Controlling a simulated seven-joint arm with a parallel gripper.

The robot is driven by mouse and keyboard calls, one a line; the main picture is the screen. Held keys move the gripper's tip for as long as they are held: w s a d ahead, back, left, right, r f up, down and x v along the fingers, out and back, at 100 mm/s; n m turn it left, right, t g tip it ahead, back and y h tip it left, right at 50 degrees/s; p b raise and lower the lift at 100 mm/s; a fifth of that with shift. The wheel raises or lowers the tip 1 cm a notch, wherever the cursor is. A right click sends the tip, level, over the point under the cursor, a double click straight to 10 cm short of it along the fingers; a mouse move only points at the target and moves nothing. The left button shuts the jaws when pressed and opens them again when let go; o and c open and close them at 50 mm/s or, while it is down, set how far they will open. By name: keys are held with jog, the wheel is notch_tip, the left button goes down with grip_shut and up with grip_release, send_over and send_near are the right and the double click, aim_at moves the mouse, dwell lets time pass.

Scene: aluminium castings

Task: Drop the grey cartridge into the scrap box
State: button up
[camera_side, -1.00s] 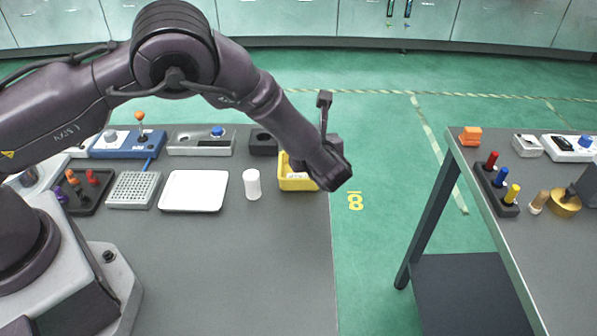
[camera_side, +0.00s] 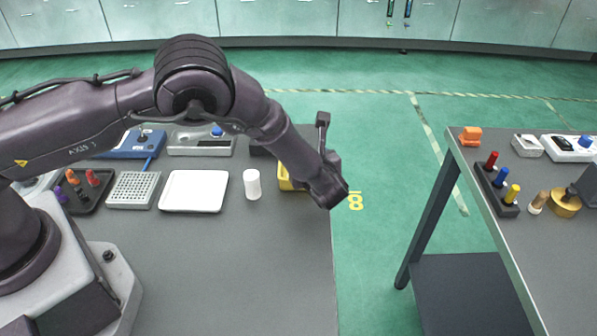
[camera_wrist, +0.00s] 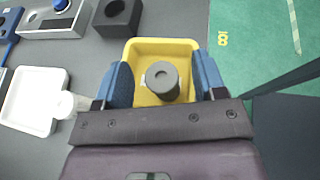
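In the side view my gripper (camera_side: 326,190) hides most of the yellow box (camera_side: 287,179), and the cartridge is not visible there.
A white cylinder (camera_side: 252,184) and a white tray (camera_side: 194,191) stand left of the box. A dark block with a hole (camera_wrist: 117,16) is behind it. The table edge is close on the right. The front of the table is clear.

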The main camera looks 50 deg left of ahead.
jog(key=v, duration=1.3)
jog(key=shift+a+r, duration=0.1)
jog(key=s+a+n+g+h, duration=0.2)
jog(key=s+a+n+g, duration=0.1)
jog(key=s+n+g, duration=0.3)
jog(key=s+a+r+n+t+h, duration=0.2)
jog(key=s+a+r+n+h, duration=0.2)
jog(key=s+r+n, duration=0.5)
jog(key=s+a+r+n+t+h, duration=0.2)
jog(key=s+a+r+n+h, duration=0.3)
jog(key=s+a+r+n, duration=0.4)
notch_tip(320, 180, up, 7)
jog(key=shift+s+r+h, duration=0.1)
jog(key=shift+s+h, duration=0.2)
